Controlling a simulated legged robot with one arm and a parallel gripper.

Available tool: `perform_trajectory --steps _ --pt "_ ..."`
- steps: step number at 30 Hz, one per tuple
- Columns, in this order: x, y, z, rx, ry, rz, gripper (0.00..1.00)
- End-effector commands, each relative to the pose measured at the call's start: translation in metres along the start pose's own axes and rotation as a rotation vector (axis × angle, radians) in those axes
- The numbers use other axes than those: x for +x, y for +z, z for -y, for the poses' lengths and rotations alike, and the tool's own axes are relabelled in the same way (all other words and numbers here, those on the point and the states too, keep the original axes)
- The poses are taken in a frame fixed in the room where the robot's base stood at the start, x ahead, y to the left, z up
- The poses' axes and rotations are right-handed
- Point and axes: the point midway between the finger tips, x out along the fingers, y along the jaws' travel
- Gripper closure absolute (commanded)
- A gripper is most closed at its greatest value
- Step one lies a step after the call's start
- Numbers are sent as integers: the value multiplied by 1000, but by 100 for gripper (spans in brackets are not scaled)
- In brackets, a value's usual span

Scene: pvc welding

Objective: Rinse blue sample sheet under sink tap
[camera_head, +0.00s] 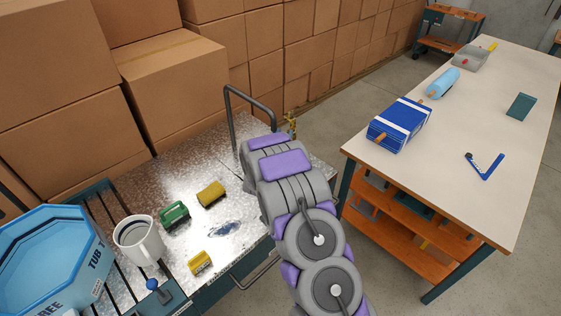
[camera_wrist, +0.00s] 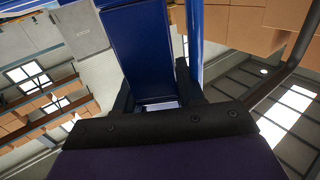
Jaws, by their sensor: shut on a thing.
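The blue sample sheet (camera_wrist: 143,45) stands out from between the dark fingers of my gripper (camera_wrist: 157,95) in the wrist view; the gripper is shut on it. In the head view my arm hides the gripper and the sheet. The tap is a bent grey pipe (camera_head: 232,122) with a brass valve (camera_head: 292,122), rising behind the metal worktop, close to the end of my arm. A dark pipe (camera_wrist: 300,42) shows at the right of the wrist view, apart from the sheet. No water is visible. I cannot tell whether the sheet is under the spout.
Stacked cartons (camera_head: 180,85) stand behind. A white table (camera_head: 455,120) with tools is at right, across a floor gap.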

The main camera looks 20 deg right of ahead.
Motion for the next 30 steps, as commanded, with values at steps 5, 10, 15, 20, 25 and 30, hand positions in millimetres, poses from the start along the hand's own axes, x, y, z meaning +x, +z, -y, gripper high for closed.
perform_trajectory --steps 5,10,15,20,25,30 --pt "0 0 0 0 1 0 100" --pt "2 0 -3 1 1 0 100" --pt "7 0 -7 1 2 0 100" --pt "9 0 -9 1 1 0 100" --pt "9 0 -9 0 1 0 100" --pt "6 0 -6 1 0 1 100"
